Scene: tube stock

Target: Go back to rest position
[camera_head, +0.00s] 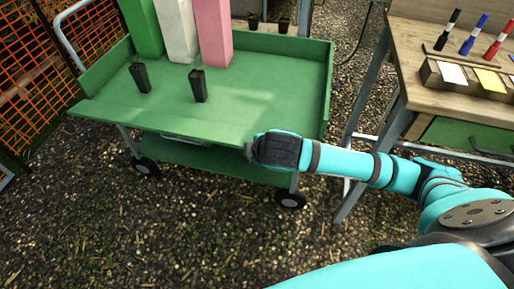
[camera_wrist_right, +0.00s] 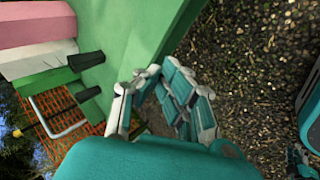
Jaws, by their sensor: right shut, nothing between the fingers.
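My right arm comes in from the right in the head view. Its gripper (camera_head: 250,150) is by the front right edge of the green cart (camera_head: 230,118); I cannot tell whether it touches the cart. In the right wrist view the gripper's fingers (camera_wrist_right: 152,72) come together at the tips with nothing between them, and the green cart (camera_wrist_right: 135,40) is beside them.
A wooden table (camera_head: 420,85) with markers (camera_head: 468,36) stands right. An orange mesh fence (camera_head: 25,70) is left. Gravel in front is clear.

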